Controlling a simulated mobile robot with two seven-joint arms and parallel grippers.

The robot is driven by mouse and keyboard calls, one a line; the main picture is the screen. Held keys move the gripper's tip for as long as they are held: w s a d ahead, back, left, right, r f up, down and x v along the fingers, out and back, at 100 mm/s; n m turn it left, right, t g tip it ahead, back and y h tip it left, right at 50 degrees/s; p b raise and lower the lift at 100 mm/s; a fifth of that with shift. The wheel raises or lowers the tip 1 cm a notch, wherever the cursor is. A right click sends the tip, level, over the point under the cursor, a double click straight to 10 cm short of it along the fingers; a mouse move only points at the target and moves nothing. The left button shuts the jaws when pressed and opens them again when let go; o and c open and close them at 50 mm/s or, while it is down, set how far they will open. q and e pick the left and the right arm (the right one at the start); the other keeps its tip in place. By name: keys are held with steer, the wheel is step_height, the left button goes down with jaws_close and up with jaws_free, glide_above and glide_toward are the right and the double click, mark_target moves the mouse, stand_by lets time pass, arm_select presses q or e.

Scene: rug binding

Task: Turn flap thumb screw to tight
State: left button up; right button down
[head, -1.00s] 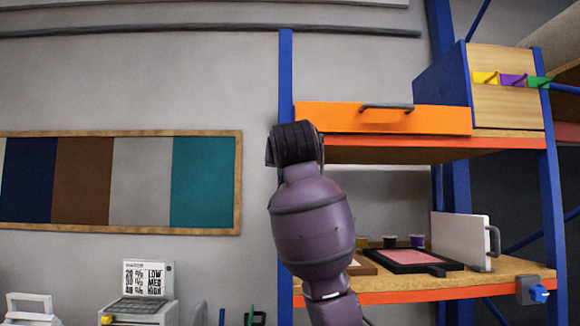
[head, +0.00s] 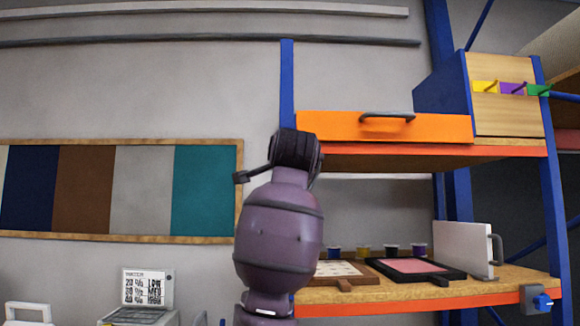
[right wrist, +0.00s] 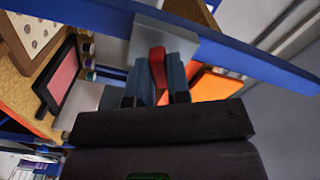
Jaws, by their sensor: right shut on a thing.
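In the right wrist view, my right gripper (right wrist: 159,66) is shut on a red tab (right wrist: 157,57), which appears to be the thumb screw. The tab sits between the two blue-grey fingers, in front of a grey plate (right wrist: 150,28) at a blue beam (right wrist: 240,52). How far it is turned cannot be told. The orange flap (head: 440,127) with a dark handle closes the upper shelf front in the head view. It also shows in the right wrist view (right wrist: 218,87). In the head view my purple arm hides the gripper and screw. My left gripper is not in view.
A blue rack post (head: 287,85) rises behind my arm. The lower shelf (head: 400,295) holds a pink panel in a black frame (head: 415,266), several small pots and a white upright panel (head: 463,248). A colour sample board (head: 120,240) hangs at left.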

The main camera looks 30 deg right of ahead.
arm_select(q)
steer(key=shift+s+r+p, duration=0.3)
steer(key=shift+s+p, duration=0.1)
steer(key=shift+p, duration=0.35)
arm_select(e)
steer(key=shift+m, duration=2.9)
steer(key=c, duration=1.1)
jaws_free()
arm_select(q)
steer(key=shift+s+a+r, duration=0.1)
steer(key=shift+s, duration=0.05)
arm_select(e)
steer(key=shift+s, duration=0.1)
